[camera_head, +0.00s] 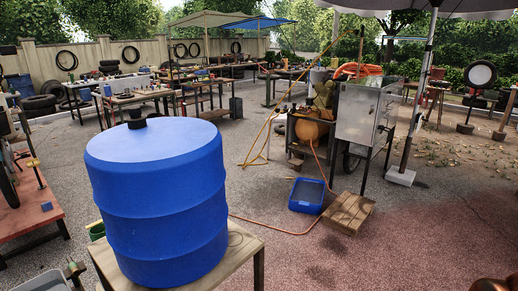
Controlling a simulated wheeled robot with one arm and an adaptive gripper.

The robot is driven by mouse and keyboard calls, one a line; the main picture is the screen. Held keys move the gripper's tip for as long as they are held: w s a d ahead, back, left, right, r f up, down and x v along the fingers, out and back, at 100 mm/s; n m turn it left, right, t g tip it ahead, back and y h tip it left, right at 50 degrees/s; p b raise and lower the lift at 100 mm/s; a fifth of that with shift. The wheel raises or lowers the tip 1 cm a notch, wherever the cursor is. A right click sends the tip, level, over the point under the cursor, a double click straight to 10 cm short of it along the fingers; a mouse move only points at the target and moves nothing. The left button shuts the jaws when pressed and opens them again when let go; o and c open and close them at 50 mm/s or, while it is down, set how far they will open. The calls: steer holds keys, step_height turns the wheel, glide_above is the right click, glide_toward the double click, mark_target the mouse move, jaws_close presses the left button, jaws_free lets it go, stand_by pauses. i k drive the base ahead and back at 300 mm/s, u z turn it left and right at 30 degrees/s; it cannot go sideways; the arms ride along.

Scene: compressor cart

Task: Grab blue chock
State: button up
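I cannot make out a wedge-shaped blue chock in the head view. The large blue thing in front is a ribbed blue drum (157,205) with a small black cap on top, standing on a light wooden table (243,250). Part of the table and floor behind the drum is hidden by it. A blue open bin (307,195) lies on the ground beyond, right of centre. My gripper is not in view.
A wooden crate (348,212) sits beside the bin. Behind stand a metal cabinet (360,112) and an orange tank (307,130). An orange hose (290,231) crosses the ground. A red workbench (25,212) is at left. The right foreground is mostly clear.

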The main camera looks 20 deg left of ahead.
mark_target(47, 206)
steer(key=i, duration=3.75)
steer(key=u, duration=2.75)
steer(key=i, duration=4.35)
steer(key=u, duration=1.75)
